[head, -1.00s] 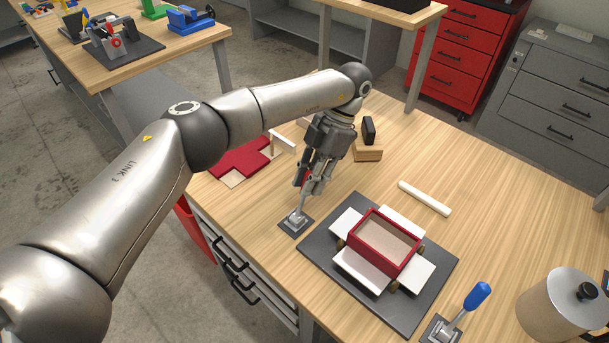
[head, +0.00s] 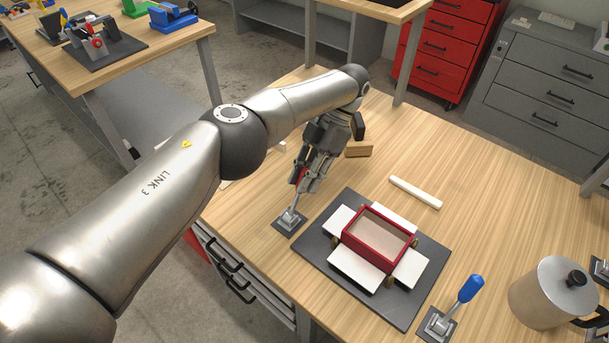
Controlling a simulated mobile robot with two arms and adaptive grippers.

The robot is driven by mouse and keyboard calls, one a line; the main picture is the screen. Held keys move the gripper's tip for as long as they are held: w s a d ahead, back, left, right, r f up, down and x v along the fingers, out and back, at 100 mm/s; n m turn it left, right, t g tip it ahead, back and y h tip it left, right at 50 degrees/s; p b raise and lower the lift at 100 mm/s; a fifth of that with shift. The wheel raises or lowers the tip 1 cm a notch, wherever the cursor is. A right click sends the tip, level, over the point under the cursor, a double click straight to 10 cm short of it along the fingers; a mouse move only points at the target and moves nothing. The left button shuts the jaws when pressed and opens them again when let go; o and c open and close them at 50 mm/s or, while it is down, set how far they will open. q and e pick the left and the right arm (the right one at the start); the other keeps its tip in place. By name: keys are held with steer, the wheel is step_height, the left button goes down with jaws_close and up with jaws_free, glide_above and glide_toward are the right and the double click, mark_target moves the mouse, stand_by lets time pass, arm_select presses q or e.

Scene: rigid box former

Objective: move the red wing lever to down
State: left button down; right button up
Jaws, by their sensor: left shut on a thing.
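The red wing lever (head: 301,176) stands on a small dark base plate (head: 289,222) near the left front edge of the wooden table. Its metal shaft rises from the base, and its red grip is mostly hidden between my fingers. My left gripper (head: 306,178) is shut on the red grip from above. The box former (head: 350,262) lies just right of the lever, a dark plate with white wings around a red box (head: 376,238). My right gripper is not in view.
A blue-handled lever (head: 470,289) stands at the front right, beside a metal pot (head: 552,292). A white roller (head: 415,192) lies behind the box former. A wooden block (head: 358,151) is behind my gripper. The right rear tabletop is clear.

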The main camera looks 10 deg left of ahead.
arm_select(q)
steer(key=shift+f, duration=0.1)
stand_by(0.3)
steer(key=c, duration=1.3)
jaws_free()
steer(key=shift+w+d, duration=0.1)
steer(key=shift+r, duration=5)
